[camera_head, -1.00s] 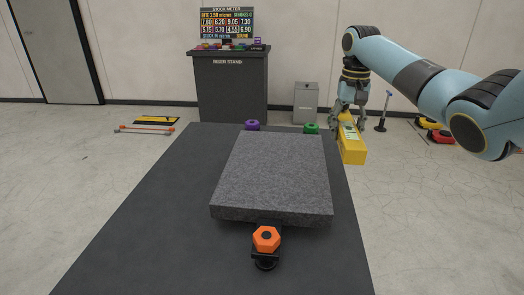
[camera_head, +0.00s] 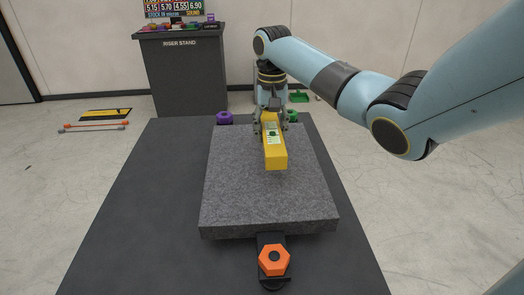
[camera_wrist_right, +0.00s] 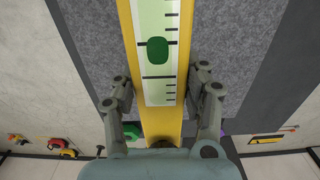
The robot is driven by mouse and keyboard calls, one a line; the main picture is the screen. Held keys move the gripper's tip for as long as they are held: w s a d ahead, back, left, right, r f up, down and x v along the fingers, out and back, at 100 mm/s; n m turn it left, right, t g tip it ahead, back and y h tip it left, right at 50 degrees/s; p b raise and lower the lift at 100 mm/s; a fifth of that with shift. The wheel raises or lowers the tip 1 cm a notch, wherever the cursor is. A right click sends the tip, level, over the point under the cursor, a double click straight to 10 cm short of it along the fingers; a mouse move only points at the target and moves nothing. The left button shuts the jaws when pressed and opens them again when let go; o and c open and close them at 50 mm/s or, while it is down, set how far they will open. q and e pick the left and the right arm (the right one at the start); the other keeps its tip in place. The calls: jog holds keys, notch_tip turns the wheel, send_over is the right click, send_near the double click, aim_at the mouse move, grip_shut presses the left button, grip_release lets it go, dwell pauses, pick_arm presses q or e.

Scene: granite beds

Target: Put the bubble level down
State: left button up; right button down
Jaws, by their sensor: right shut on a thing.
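The bubble level is a yellow bar (camera_head: 275,158) with a pale green scale on top. It also fills the middle of the right wrist view (camera_wrist_right: 159,120), where a dark green bubble shows on the scale. My right gripper (camera_head: 270,124) is shut on it, one finger on each side. In the head view the level appears over the far right part of the grey granite slab (camera_head: 250,200); I cannot tell whether it touches the slab. My left gripper is not in view.
The slab lies on a dark mat or bed (camera_head: 140,220). An orange hex knob (camera_head: 274,260) is at its front, a purple knob (camera_head: 224,118) and a green knob (camera_head: 292,116) at its back. A riser stand (camera_head: 186,75) stands behind. The slab's top looks clear apart from the level.

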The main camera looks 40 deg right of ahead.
aim_at(263, 162)
jog(key=a+f, duration=0.1)
jog(key=a, duration=0.2)
jog(key=shift+f, duration=2.4)
jog(key=shift+f, duration=0.1)
jog(key=c, duration=0.7)
grip_release()
jog(key=shift+o, duration=0.2)
notch_tip(263, 162, up, 12)
jog(key=shift+d+r+p, duration=0.1)
jog(key=shift+p, duration=0.3)
